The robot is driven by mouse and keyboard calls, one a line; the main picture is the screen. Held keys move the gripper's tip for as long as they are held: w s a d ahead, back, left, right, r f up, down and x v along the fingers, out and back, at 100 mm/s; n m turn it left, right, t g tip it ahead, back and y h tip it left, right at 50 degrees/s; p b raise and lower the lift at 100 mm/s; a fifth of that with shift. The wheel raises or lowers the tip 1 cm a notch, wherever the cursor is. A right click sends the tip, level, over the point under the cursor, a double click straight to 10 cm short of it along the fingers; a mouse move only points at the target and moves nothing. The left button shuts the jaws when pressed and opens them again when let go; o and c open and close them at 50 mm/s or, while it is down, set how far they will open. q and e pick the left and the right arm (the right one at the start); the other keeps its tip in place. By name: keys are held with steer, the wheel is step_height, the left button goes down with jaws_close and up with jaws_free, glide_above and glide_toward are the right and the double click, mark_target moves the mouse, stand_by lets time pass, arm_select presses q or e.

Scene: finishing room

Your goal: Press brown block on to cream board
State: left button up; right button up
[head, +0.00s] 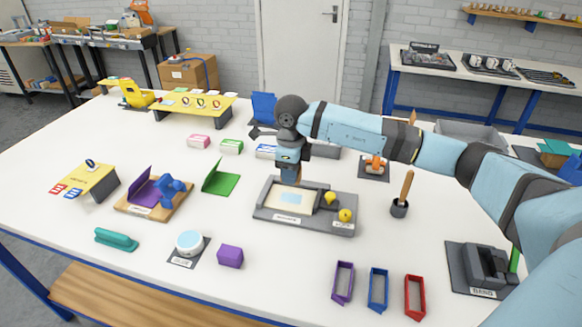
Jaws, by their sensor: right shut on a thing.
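My right gripper (290,170) points down over the back edge of the cream board, shut on the brown block (289,179). Only a small part of the block shows below the fingers. My left gripper is not in view.
Two yellow knobs (345,215) sit at the tray's right. A dark pot with a wooden-handled tool (401,205) stands further right. A purple block (230,256) and a white round dish (189,241) are front left. Purple, blue and red frames (378,289) lie front right.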

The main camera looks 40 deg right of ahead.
mark_target(291, 199)
steer(key=shift+f+b, duration=0.3)
steer(key=shift+f, duration=0.4)
steer(key=shift+f+b, duration=0.45)
steer(key=shift+f, duration=0.85)
steer(key=shift+f+b, duration=0.85)
steer(key=shift+f, duration=0.1)
steer(key=shift+f+b, duration=0.3)
steer(key=shift+b, duration=0.05)
